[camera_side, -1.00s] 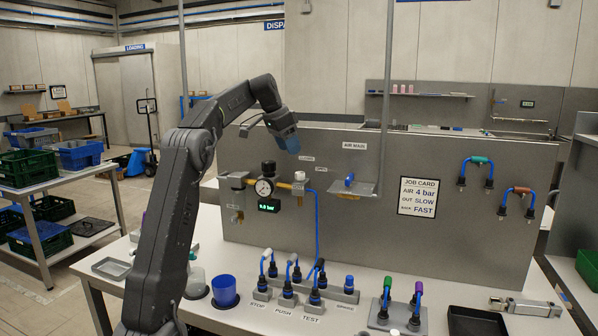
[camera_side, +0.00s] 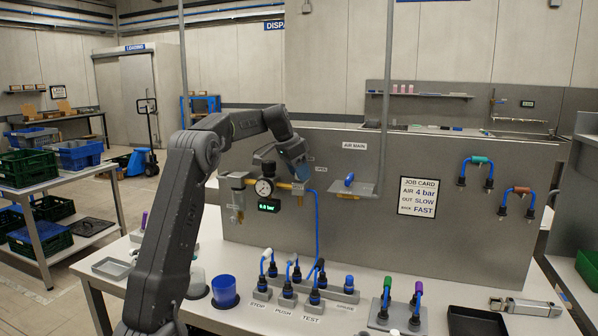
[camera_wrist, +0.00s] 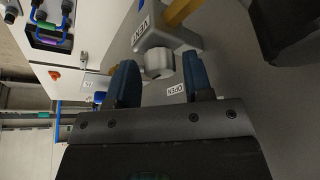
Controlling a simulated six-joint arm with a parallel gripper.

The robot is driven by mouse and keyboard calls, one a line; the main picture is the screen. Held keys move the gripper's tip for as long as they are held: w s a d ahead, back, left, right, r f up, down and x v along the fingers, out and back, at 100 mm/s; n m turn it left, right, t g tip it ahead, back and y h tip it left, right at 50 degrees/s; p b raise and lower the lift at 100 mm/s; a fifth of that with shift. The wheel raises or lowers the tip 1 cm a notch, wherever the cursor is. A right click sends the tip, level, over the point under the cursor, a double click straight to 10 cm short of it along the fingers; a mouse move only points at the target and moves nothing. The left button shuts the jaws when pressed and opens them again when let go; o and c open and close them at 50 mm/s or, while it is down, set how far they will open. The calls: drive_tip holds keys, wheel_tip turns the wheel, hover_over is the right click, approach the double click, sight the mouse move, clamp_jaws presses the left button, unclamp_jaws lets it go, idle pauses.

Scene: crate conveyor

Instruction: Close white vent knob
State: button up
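The vent knob (camera_wrist: 157,62) shows in the wrist view as a pale grey-white round knob on a grey valve body with a VENT label. My gripper (camera_wrist: 160,78) is open, its two dark blue fingers apart and empty, with the knob just beyond the gap between the tips. An OPEN label (camera_wrist: 175,88) lies on the panel between the fingers. In the side view my gripper (camera_side: 294,158) is beside the air unit on the grey panel, above the brass vent fitting (camera_side: 298,188). It hides the white knob there.
The pressure gauge (camera_side: 264,188) and its digital display (camera_side: 269,206) are left of the fitting. A blue hose (camera_side: 317,225) runs down beside it. The air main valve (camera_side: 350,182) is to the right. Several hose couplings (camera_side: 289,285) stand on the bench below.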

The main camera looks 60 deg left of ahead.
drive_tip(key=c, duration=0.7)
drive_tip(key=shift+n, duration=0.4)
drive_tip(key=n+y, duration=0.1)
drive_tip(key=n, duration=0.2)
drive_tip(key=shift+d+n+y, duration=0.1)
drive_tip(key=shift+n+y, duration=0.2)
drive_tip(key=shift+y, duration=0.1)
drive_tip(key=n+g+y, duration=0.1)
drive_tip(key=n, duration=0.3)
drive_tip(key=shift+w+n, duration=0.1)
drive_tip(key=shift+n, duration=0.2)
drive_tip(key=n, duration=0.2)
drive_tip(key=n+g+y, duration=0.1)
drive_tip(key=n, duration=0.1)
drive_tip(key=shift+g, duration=0.3)
drive_tip(key=shift+w+n+g+y, duration=0.15)
drive_tip(key=shift+n+g, duration=0.3)
drive_tip(key=shift+n, duration=0.8)
drive_tip(key=shift+s+n+g+y, duration=0.1)
drive_tip(key=shift+n+g+y, duration=0.25)
drive_tip(key=shift+n, duration=0.9)
